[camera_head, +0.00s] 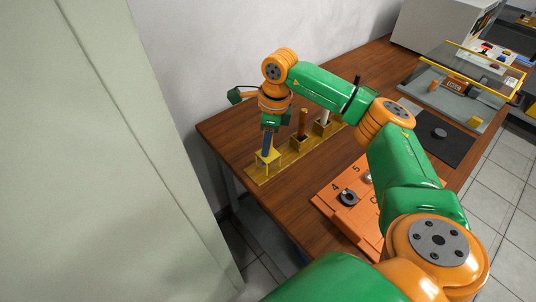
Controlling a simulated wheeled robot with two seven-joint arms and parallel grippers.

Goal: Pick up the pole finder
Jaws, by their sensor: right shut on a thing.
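The pole finder (267,144), seen as a slim blue stick, stands nearly upright in a small yellow stand (268,158) at the left end of a yellow strip. My right gripper (270,126) reaches down over it from above and is shut on its upper part. The gripper hides the top of the stick. The stick's lower end still appears to be within the stand. My left gripper is not in view.
Beside it on the strip stand a brown stick (303,123) and a pale one (324,116) in yellow holders. An orange numbered board (328,202) lies partly under my right arm. A dark mat (455,149) and a grey tray (470,116) are at the right. A wall is behind.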

